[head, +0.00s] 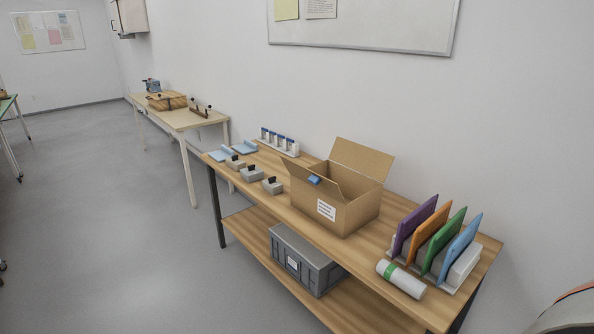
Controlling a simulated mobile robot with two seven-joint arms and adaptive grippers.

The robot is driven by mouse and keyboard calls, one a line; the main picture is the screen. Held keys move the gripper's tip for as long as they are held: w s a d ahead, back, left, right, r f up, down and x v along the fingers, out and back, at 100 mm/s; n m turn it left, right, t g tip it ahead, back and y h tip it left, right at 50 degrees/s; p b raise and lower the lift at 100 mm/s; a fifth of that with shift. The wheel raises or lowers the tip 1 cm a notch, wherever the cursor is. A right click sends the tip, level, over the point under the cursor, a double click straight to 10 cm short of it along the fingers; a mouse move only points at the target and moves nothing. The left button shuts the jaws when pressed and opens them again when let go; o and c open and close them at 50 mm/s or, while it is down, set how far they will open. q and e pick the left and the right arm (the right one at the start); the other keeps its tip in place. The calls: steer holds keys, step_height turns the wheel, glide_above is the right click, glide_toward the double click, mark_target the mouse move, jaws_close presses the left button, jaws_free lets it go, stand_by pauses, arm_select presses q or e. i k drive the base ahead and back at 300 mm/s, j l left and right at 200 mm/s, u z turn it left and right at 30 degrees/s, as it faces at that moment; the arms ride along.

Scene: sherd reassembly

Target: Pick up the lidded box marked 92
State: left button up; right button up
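No marking 92 is readable in the head view. A grey box (283,263) with a small white label on its front stands on the lower shelf of the near bench. It looks closed on top, but the bench top hides part of it and I cannot tell whether it has a lid. An open cardboard box (352,216) with its flaps up and a white label stands on the bench top; the label's text is too small to read. Neither of my grippers is in view.
The wooden bench (390,240) also holds coloured folders in a rack (451,287), a white roll with a green band (401,279), small grey blocks (252,173), blue trays (222,155) and blue-capped tubes (280,141). A second table (185,119) stands behind. The floor (110,230) at left is clear.

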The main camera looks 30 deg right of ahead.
mark_target(236, 165)
steer(key=i+j+z, duration=0.1)
steer(key=i+z, duration=0.35)
steer(key=i+j+z, duration=0.25)
steer(key=i+z, duration=0.2)
steer(key=i+j+z, duration=0.15)
steer(key=i+j, duration=0.8)
steer(key=i, duration=0.1)
